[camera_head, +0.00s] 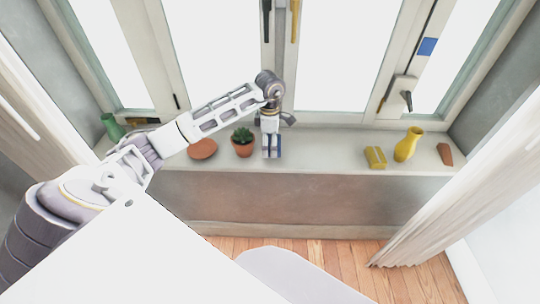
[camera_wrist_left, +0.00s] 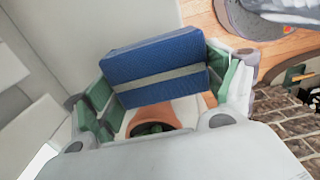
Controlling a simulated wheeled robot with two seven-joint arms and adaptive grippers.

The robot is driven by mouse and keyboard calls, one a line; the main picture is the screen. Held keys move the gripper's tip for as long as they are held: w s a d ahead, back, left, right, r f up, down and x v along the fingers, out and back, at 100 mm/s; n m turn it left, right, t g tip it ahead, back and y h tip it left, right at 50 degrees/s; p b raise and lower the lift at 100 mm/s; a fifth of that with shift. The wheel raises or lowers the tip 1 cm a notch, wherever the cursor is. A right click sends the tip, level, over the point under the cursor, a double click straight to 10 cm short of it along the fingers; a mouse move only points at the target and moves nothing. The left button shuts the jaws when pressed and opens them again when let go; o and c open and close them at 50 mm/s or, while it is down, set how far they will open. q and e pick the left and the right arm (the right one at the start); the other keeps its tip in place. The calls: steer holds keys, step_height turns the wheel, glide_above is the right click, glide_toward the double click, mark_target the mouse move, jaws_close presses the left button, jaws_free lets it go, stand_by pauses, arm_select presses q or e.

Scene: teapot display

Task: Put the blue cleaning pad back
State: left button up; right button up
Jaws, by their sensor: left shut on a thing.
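The blue cleaning pad (camera_wrist_left: 152,58) has a pale stripe and fills the space between the fingers of my left gripper (camera_wrist_left: 165,85) in the left wrist view. The gripper is shut on it, with green finger pads at both sides. In the head view, my left gripper (camera_head: 272,148) points down at the window sill, just right of the potted plant. Only small blue parts of the pad (camera_head: 272,154) show there. I cannot tell whether the pad touches the sill. My right gripper is not in view.
A blue rectangle (camera_head: 427,46) is on the right window.

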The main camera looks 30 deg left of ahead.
mark_target(270, 160)
arm_select(q)
steer(key=shift+f, duration=1.2)
steer(key=shift+f, duration=1.9)
steer(key=shift+f, duration=0.15)
steer(key=o, duration=0.9)
steer(key=shift+o, duration=0.2)
steer(key=shift+r, duration=0.2)
steer(key=shift+r, duration=6)
